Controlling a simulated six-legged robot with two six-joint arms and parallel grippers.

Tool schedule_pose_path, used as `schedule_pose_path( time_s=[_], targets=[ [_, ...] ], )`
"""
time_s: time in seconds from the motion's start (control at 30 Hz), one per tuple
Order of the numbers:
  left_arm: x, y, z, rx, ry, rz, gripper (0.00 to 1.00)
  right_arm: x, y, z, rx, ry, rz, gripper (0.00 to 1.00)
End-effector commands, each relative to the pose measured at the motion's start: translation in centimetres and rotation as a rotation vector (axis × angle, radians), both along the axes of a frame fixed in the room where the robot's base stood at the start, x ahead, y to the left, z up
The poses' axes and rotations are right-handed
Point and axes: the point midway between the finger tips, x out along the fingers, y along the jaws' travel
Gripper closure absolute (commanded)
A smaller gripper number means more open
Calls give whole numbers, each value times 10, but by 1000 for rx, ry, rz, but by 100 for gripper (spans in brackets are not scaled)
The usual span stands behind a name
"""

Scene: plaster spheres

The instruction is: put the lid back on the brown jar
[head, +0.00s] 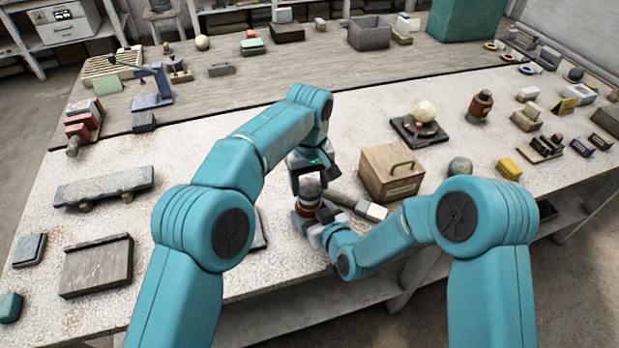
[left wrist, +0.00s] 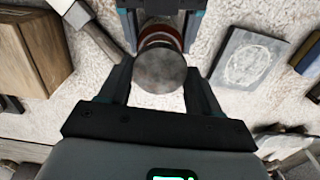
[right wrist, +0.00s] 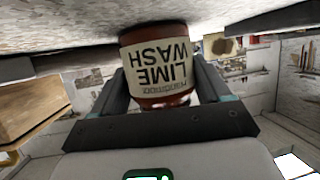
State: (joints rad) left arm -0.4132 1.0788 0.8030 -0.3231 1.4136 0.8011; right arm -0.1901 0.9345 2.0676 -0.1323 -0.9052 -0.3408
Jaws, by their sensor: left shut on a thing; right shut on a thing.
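The brown jar (head: 308,204) stands at the front middle of the table, and its label reads "LIME WASH", upside down in the right wrist view (right wrist: 158,62). My right gripper (head: 318,222) is shut around the jar's body. The round grey lid (head: 311,187) is over the jar's top. My left gripper (head: 308,178) comes from above and is shut on the lid. In the left wrist view the lid (left wrist: 161,72) is between my left fingers (left wrist: 160,88), with the jar (left wrist: 160,36) showing just past it. I cannot tell whether lid and jar touch.
A wooden box with a handle (head: 392,175) stands right of the jar. A hammer (head: 368,210) lies between them. A flat book-like block (left wrist: 248,58) lies close on the other side. Another brown jar (head: 480,106) stands farther back right. The table left of my arms has free room.

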Motion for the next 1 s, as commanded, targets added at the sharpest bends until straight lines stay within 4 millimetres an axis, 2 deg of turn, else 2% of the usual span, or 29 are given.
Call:
schedule_pose_path(
  time_s=[0.5, 0.8, 1.0],
  targets=[
    [0, 0, -2, 0, 0, 0, 65, -1, 0, -1, -1, 2, 1, 78],
    [0, 1, -17, 2, 2, -1, 65, -1, 0, -1, -1, 3, 1, 78],
    [0, 0, -19, 0, -1, -1, 65, -1, 0, -1, -1, 3, 1, 78]
  ],
)
